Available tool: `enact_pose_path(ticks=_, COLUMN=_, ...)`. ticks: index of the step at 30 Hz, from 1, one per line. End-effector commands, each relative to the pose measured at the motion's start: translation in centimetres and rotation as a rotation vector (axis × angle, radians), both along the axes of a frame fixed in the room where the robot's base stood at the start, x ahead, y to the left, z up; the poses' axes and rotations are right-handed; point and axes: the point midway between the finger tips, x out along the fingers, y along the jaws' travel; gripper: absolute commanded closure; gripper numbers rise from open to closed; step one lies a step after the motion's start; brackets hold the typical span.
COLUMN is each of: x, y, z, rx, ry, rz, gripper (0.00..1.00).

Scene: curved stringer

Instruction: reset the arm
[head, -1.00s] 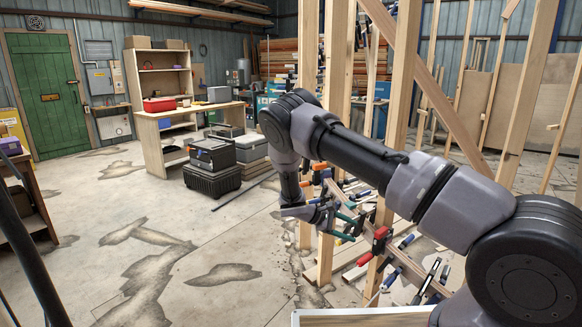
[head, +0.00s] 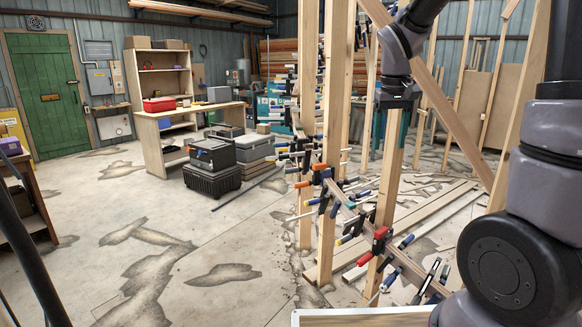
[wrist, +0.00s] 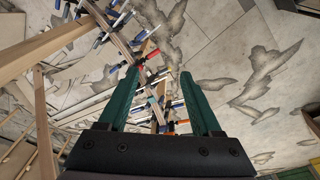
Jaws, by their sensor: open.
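My gripper (head: 392,133) hangs high at the upper right of the head view, in front of the upright timber posts, with its teal fingers pointing down. In the wrist view my gripper (wrist: 160,95) shows two teal fingers spread apart with nothing held between them. Below it runs the curved wooden stringer (head: 350,203), lined with several clamps with red, blue, orange and black parts. The clamped stringer (wrist: 118,38) also shows beyond the fingers in the wrist view, well apart from them.
Upright posts (head: 334,130) and a diagonal brace (head: 450,115) stand close around my arm. Loose boards (head: 425,215) lie on the floor behind the stringer. A workbench (head: 160,140) and stacked cases (head: 212,170) stand at the left back. The cracked concrete floor (head: 200,235) is open at left.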

Motion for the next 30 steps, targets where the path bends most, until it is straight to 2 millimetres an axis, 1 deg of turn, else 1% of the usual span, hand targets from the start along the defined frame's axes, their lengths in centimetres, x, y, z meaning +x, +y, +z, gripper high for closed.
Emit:
enact_pose_path(ticks=1, x=-1.5, y=-0.4, z=1.7, rx=0.041, ry=-0.042, rz=-0.034, gripper=0.34)
enact_pose_path(ticks=3, x=-3.4, y=-0.5, z=3.5, rx=0.091, ry=-0.093, rz=-0.074, gripper=0.34)
enact_pose_path(ticks=5, x=-5.1, y=-0.6, z=4.9, rx=0.133, ry=-0.137, rz=-0.109, gripper=0.34)
enact_pose_path(ticks=6, x=-6.3, y=-0.7, z=5.7, rx=0.159, ry=-0.165, rz=-0.131, gripper=0.34)
enact_pose_path(ticks=10, x=-10.0, y=-0.7, z=7.9, rx=0.239, ry=-0.262, rz=-0.199, gripper=0.34)
enact_pose_path(ticks=12, x=-11.9, y=-0.6, z=8.8, rx=0.275, ry=-0.312, rz=-0.233, gripper=0.34)
enact_pose_path(ticks=15, x=-14.1, y=-0.4, z=9.5, rx=0.317, ry=-0.373, rz=-0.272, gripper=0.34)
enact_pose_path(ticks=18, x=-15.6, y=-0.2, z=9.9, rx=0.345, ry=-0.416, rz=-0.299, gripper=0.34)
enact_pose_path(ticks=21, x=-16.4, y=0.0, z=10.0, rx=0.361, ry=-0.441, rz=-0.314, gripper=0.34)
enact_pose_path(ticks=24, x=-16.7, y=0.0, z=10.0, rx=0.367, ry=-0.451, rz=-0.321, gripper=0.34)
enact_pose_path(ticks=30, x=-16.7, y=0.0, z=10.0, rx=0.367, ry=-0.451, rz=-0.321, gripper=0.34)
